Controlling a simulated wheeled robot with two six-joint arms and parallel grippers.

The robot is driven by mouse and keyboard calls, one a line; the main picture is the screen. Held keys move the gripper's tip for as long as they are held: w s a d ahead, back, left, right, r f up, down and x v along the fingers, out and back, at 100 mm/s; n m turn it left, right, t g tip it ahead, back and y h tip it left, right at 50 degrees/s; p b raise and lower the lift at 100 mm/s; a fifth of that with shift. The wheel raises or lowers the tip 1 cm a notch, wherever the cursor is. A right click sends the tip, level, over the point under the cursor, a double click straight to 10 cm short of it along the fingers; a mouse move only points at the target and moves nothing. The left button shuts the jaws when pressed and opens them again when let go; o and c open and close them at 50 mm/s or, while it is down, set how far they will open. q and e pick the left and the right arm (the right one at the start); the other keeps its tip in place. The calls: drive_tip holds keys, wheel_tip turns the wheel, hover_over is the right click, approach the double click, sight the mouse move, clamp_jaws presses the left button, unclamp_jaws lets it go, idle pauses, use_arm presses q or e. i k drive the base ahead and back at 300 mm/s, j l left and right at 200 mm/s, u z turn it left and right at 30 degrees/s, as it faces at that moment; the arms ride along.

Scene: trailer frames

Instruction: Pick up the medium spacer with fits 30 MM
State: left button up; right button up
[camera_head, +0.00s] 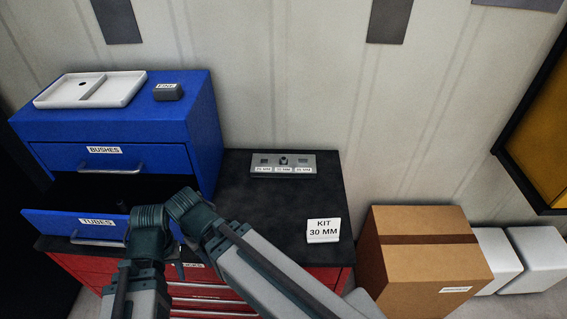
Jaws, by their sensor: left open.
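I cannot make out a medium spacer in this view. My left arm (260,260) bends in front of the blue cabinet, near the open TUBES drawer (97,222). Its gripper is open, but the fingers are hard to make out against the drawer and arm links. My right gripper is not in view.
The blue cabinet (205,120) has a BUSHES drawer (75,158) above the open one. A white divided tray (90,90) and a small dark labelled block (168,92) lie on top. Red drawers (318,280) are below. A cardboard box (425,260) stands right. The worktop's middle is clear.

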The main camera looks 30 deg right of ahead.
sight(284, 159)
drive_tip(key=z, duration=2.65)
drive_tip(key=k+j, duration=0.3)
drive_tip(key=j, duration=0.15)
drive_tip(key=k+j, duration=0.25)
drive_tip(key=j, duration=0.2)
